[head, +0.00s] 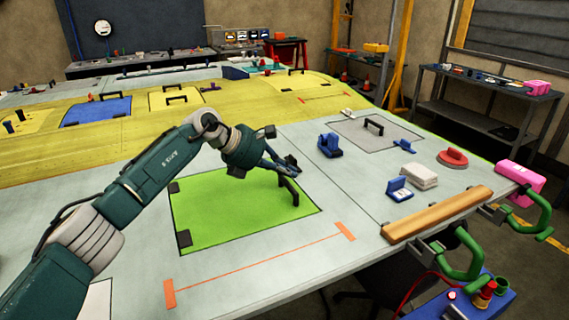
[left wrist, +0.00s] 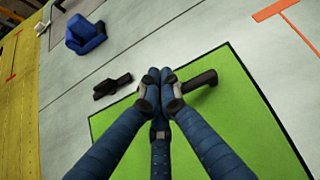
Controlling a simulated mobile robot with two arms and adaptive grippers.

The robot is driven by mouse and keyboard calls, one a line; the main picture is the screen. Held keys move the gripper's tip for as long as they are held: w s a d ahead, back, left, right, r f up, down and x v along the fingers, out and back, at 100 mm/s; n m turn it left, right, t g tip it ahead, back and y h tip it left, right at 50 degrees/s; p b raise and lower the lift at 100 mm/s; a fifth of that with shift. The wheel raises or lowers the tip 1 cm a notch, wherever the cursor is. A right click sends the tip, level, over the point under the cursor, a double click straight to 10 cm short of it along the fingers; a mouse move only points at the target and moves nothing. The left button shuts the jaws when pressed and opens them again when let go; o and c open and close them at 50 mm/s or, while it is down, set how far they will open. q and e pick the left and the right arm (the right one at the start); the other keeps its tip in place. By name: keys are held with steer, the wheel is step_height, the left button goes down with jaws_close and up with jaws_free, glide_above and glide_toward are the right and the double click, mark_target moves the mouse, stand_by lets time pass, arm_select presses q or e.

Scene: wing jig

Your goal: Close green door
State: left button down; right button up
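The green door (head: 235,215) is a bright green panel in the pale grey wing surface; it looks flat, with black hinges at its left edge. Its black handle (head: 292,190) stands near the right edge. In the left wrist view the green door (left wrist: 215,120) fills the lower right and a dark handle (left wrist: 203,79) shows right of the fingertips. My left gripper (head: 285,165) hangs over the door's far right part, just above the handle. Its fingertips (left wrist: 160,76) come together with nothing seen between them. I cannot tell whether they touch the handle. My right gripper is not in view.
A dark latch-like piece (left wrist: 112,86) lies on the grey surface beyond the door. A blue block-like item (head: 329,146), a grey panel with a handle (head: 373,127) and a wooden bar (head: 438,213) are to the right. An orange line (head: 260,262) marks the near surface, which is clear.

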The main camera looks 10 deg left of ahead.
arm_select(q)
steer(key=shift+d+f, duration=0.15)
steer(key=shift+f, duration=0.5)
